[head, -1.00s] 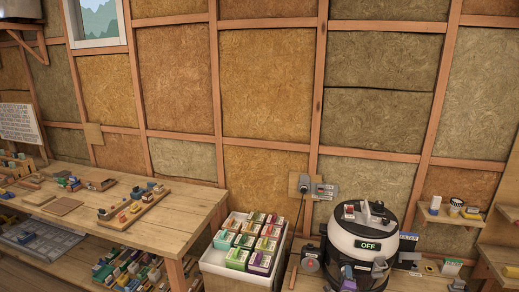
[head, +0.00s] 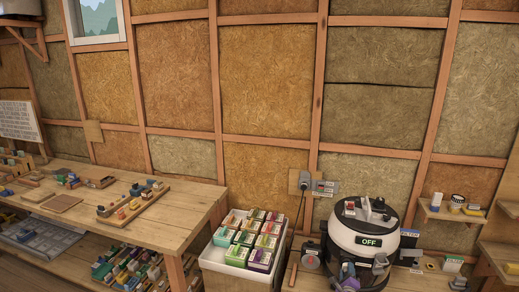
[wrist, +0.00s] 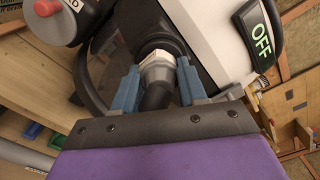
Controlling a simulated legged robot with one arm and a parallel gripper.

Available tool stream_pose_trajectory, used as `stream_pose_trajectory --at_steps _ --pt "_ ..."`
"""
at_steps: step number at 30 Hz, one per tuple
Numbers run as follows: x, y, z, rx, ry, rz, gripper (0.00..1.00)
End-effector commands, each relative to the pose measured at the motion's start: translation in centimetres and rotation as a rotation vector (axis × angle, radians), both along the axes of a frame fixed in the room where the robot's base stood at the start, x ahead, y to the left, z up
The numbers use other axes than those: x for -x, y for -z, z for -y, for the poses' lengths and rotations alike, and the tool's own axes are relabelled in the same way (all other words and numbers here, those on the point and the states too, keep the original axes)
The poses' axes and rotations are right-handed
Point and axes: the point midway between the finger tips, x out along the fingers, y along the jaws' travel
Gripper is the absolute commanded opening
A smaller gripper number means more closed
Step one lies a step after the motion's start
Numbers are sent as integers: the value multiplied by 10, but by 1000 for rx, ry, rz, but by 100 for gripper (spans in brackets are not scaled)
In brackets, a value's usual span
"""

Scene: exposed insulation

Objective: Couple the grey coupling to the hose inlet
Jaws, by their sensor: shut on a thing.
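The grey coupling (wrist: 157,64), a pale hex-sided collar with a dark hose end (wrist: 156,96) below it, sits between the blue fingers of my gripper (wrist: 158,69) in the wrist view. My gripper is shut on it. Just beyond the collar is the dark round hose inlet (wrist: 152,45) on the vacuum's front. The coupling is lined up close against the inlet; I cannot tell whether it is seated. In the head view the black and white vacuum (head: 362,222) shows "OFF", and my gripper (head: 347,270) is low at its front, where the coupling is too small to make out.
A round grey part with a red face (head: 310,260) stands left of the vacuum. A white bin of coloured boxes (head: 207,256) is further left, beside the wooden workbench (head: 190,208). A small shelf (head: 452,214) is on the wall at right.

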Motion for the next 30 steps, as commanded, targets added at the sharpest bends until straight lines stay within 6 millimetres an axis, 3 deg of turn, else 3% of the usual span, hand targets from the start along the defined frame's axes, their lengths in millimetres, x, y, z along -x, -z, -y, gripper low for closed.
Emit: stream_pose_trajectory --at_steps 10,19,30 --pt "1 -1 1 1 1 1 71" --pt "4 -2 -1 2 0 -2 71" --pt "29 -3 -9 -1 -1 -3 71"
